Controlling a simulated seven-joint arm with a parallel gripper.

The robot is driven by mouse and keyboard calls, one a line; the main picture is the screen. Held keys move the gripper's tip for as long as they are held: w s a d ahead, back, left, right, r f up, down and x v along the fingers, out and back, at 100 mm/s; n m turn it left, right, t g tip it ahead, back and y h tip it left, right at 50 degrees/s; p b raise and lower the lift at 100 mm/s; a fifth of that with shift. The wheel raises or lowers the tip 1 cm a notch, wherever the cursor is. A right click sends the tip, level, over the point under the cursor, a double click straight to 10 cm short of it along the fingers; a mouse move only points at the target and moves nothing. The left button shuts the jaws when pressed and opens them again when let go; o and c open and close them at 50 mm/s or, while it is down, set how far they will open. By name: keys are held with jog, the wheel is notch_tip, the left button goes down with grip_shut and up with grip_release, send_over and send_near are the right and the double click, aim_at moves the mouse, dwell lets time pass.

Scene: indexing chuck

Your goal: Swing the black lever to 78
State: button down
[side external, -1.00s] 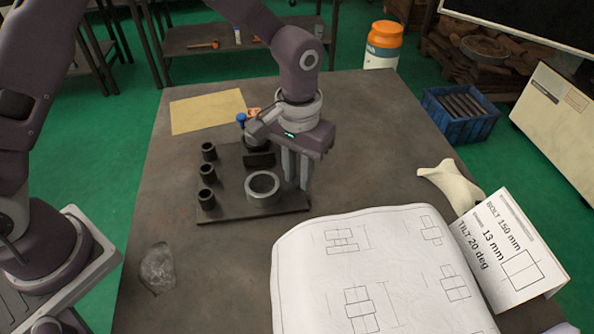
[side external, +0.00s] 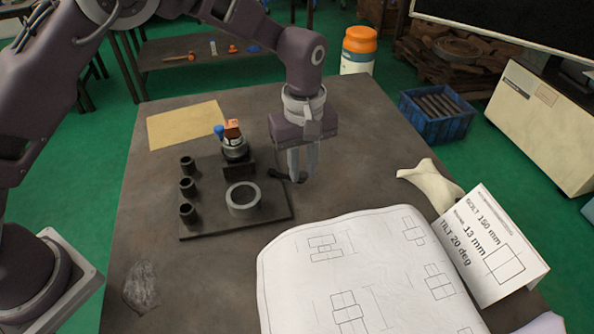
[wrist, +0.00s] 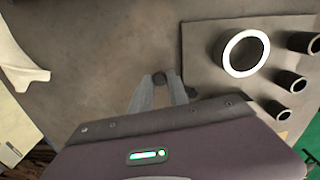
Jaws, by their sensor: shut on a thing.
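My gripper (side external: 303,174) points down just past the right edge of the dark base plate (side external: 262,221). Its fingers are shut on the black lever (side external: 279,174), whose dark end shows left of the fingers. In the wrist view, the lever's round dark tip (wrist: 160,78) shows between the fingertips. The chuck (side external: 236,151) stands at the back of the plate, with a blue knob (side external: 219,131) and an orange piece (side external: 232,128) on top. Its markings are too small to read. The lever's joint with the chuck is hidden.
A grey ring (side external: 243,210) and several short black tubes (side external: 187,188) stand on the plate. A drawing sheet (side external: 350,270), a folded card (side external: 492,250) and a bone-like white object (side external: 430,184) lie at the right. The tabletop behind and right of my gripper is clear.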

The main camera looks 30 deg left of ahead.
jog(key=shift+w+a+r+n, duration=0.1)
jog(key=shift+w+a+n, duration=0.15)
jog(key=shift+w+n, duration=0.75)
jog(key=shift+w+a+n, duration=0.2)
jog(key=shift+w+n, duration=0.3)
jog(key=shift+n, duration=1)
jog(key=c, duration=1.3)
grip_release()
notch_tip(320, 180, up, 7)
jog(key=shift+a, duration=0.1)
